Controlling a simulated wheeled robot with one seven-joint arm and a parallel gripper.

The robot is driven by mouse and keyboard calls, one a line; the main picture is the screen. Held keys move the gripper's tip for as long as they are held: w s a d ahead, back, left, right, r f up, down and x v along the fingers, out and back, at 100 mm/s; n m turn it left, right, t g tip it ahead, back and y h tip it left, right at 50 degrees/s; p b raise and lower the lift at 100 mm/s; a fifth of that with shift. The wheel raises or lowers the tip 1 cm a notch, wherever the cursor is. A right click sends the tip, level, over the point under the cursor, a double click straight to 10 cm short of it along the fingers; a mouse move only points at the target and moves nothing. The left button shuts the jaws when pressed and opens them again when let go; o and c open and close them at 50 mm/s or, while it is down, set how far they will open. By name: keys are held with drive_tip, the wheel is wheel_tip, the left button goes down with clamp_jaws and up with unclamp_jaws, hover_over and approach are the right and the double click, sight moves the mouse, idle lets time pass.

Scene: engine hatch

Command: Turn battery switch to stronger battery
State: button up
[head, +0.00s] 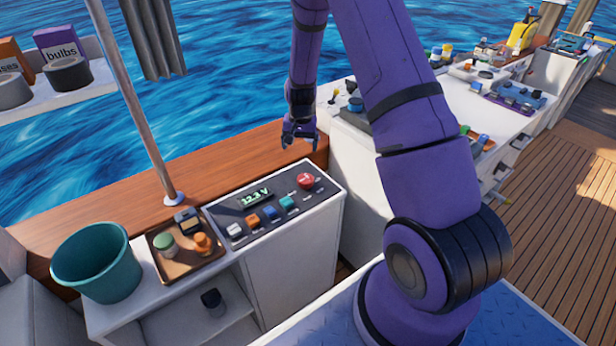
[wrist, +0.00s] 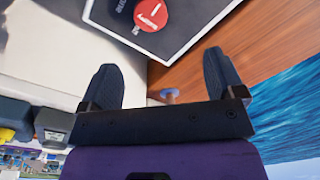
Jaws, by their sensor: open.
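The red round battery switch (head: 306,180) sits at the right end of a dark panel (head: 313,194) on the white cabinet. It also shows at the top of the wrist view (wrist: 151,13), with a pale mark on its face. A display (head: 254,197) on the panel reads 12.3 V. Several coloured buttons, such as a blue one (head: 270,213), line the panel's near side. Which battery the switch points to cannot be read. My gripper (head: 300,140) hangs beyond the switch, apart from it. In the wrist view its fingers (wrist: 162,82) are spread with nothing between them.
A tray (head: 170,274) with small items and a green bucket (head: 97,262) stand left of the panel. A pole (head: 138,110) rises behind the tray. A white counter (head: 470,108) with many things lies to the right. A wooden ledge (head: 225,160) runs behind the panel.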

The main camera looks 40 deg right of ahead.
approach(305, 178)
drive_tip(key=shift+m, duration=0.3)
wheel_tip(305, 178, down, 10)
drive_tip(key=shift+f, duration=0.1)
drive_tip(key=c, duration=0.9)
